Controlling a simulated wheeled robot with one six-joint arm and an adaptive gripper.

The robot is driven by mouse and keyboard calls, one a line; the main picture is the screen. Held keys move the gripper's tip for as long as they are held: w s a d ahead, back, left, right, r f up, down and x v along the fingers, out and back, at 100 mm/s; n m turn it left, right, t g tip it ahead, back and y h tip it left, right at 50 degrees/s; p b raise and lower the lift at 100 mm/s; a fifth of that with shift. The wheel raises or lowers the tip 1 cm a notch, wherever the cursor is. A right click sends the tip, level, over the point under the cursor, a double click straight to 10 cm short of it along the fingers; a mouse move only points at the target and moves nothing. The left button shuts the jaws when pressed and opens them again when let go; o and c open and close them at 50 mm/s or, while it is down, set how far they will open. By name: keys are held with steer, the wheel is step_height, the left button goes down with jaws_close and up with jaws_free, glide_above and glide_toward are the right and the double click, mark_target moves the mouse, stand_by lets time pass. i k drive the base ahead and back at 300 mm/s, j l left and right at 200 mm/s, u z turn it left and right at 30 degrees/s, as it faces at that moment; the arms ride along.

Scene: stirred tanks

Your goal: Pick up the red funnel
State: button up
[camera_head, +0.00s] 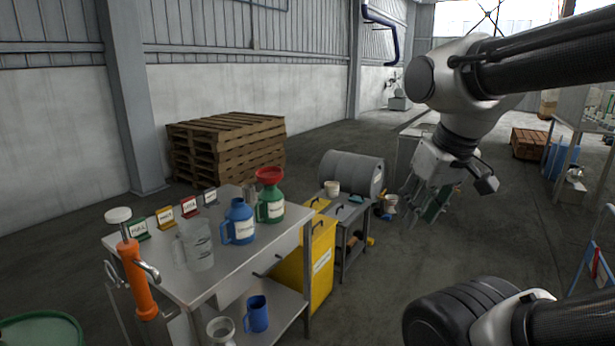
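The red funnel (269,174) sits in the mouth of a green jug (270,206) at the back right of the steel table (225,272). Its wide rim faces up and its lower part is hidden in the jug. My gripper (422,208) hangs well to the right of the funnel, pointing down and clear of the table. Its fingers are dark and small against the background, so I cannot tell how far apart they are. I see nothing clearly held in it.
A blue jug (238,222) stands just left of the green jug, with a clear jug (196,245) farther left. Small coloured signs (189,207) line the back edge. A yellow bin (318,262) and a grey drum (352,174) are to the right. Open floor lies beyond.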

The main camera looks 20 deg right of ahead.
mark_target(270, 185)
steer(key=i+l+u, duration=0.2)
steer(key=i, duration=0.2)
steer(key=i+l+u, duration=0.2)
steer(key=i, duration=0.25)
steer(key=i+l+u, duration=0.2)
steer(key=i, duration=0.2)
steer(key=j, duration=0.1)
